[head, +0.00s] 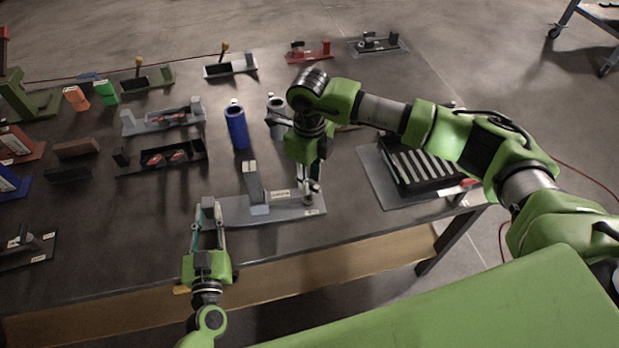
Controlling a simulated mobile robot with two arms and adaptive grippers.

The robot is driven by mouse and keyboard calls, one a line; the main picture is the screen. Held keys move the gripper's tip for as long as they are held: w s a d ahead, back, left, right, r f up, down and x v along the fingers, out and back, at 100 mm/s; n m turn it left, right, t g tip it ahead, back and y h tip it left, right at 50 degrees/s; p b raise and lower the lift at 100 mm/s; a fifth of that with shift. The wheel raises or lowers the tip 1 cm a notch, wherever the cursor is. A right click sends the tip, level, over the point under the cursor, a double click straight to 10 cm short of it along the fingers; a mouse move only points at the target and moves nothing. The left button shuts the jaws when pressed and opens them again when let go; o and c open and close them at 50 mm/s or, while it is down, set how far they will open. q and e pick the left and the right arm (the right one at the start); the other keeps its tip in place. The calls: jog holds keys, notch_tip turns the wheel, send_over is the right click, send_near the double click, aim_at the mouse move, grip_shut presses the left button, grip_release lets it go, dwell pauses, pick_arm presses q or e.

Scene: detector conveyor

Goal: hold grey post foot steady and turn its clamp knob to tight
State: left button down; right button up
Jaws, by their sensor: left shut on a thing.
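The grey post foot (272,208) lies on the table near its front edge, with an upright grey post (252,180) on it and a small label on its plate. My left gripper (208,207) is at the plate's left end, pointing away from me, and is shut on the grey post foot. My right gripper (311,182) points down over the plate's right end, where the clamp knob is. The fingers largely hide the knob, so its setting and whether they grip it cannot be told.
A blue cylinder (236,127) and a grey cylinder (276,118) stand behind the foot. A black slotted tray (425,168) lies to the right, under my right arm. Several fixtures fill the back and left. Bare table lies left of my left gripper.

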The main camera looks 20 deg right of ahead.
jog(key=shift+f, duration=0.3)
grip_shut()
jog(key=shift+m, duration=0.3)
jog(key=m, duration=0.4)
jog(key=shift+m, duration=2.1)
jog(key=shift+w, duration=0.1)
